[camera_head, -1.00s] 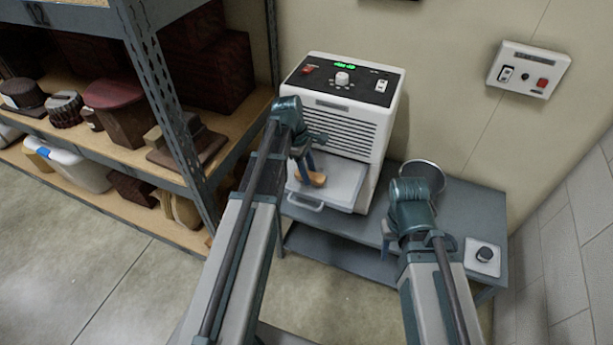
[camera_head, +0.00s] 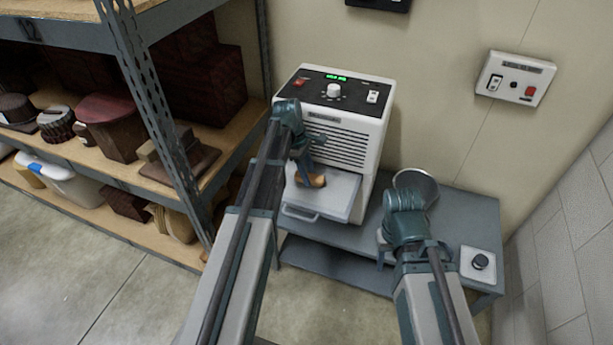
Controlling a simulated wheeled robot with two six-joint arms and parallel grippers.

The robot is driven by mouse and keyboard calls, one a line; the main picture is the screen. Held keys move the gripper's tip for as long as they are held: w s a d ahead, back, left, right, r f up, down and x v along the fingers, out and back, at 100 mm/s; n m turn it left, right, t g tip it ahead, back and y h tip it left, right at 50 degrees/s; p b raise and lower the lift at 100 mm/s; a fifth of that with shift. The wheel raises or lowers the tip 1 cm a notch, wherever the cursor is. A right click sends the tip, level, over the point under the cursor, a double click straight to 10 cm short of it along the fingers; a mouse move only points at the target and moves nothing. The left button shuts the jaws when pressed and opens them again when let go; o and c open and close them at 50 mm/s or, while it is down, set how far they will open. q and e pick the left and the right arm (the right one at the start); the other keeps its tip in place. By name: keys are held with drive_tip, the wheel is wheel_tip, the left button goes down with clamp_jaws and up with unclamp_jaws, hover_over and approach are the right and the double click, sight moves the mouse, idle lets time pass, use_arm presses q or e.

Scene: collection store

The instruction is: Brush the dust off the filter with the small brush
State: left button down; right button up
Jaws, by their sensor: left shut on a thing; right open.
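The filter (camera_head: 336,200) is a light grey flat panel in a pulled-out drawer at the base of a white machine (camera_head: 366,131). My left gripper (camera_head: 305,172) is above the filter's left part, shut on the small brush (camera_head: 315,181). The brush has a tan wooden body and is low over the filter or touching it; I cannot tell which. Its bristles are not clear to see. No dust can be made out at this size. My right gripper (camera_head: 384,250) is open near the bench, left of its wrist, mostly hidden by my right arm.
The machine stands on a grey two-level bench (camera_head: 456,208). A round metal dish (camera_head: 417,184) lies behind my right wrist. A white box with a black knob (camera_head: 480,263) is at the bench's right. Loaded shelves (camera_head: 100,160) stand left; a switch panel (camera_head: 515,79) is on the wall.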

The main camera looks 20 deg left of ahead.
use_arm(q)
drive_tip(key=shift+w, duration=1.85)
drive_tip(key=shift+a, duration=0.1)
drive_tip(key=shift+a, duration=0.6)
drive_tip(key=shift+s, duration=0.1)
drive_tip(key=shift+s, duration=1.75)
